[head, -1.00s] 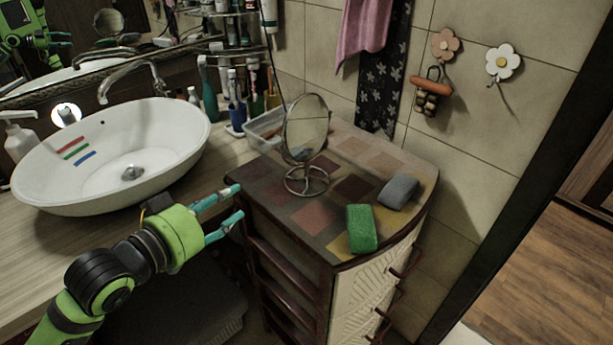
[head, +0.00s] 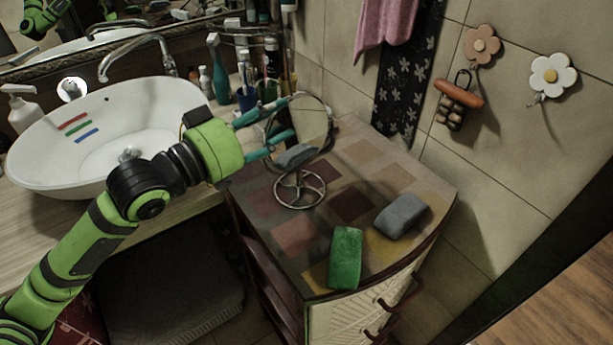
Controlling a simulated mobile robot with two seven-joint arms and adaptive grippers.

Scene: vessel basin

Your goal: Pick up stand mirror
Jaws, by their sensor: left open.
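The stand mirror (head: 299,190) stands upright on top of the small cabinet (head: 262,200). It has a round tilting glass in a thin metal frame and a ring-shaped wire base. My left gripper (head: 283,118) is at the mirror's upper left, with its two teal fingers spread apart. One fingertip is near the top of the frame and the other overlaps the left part of the glass. I cannot tell whether they touch it. My right gripper is not in view.
A green sponge (head: 345,258) and a grey sponge (head: 402,216) lie on the cabinet, right of the mirror. Bottles and toothbrush cups stand behind it. A white basin (head: 40,165) is at left. A tiled wall (head: 505,130) borders the right.

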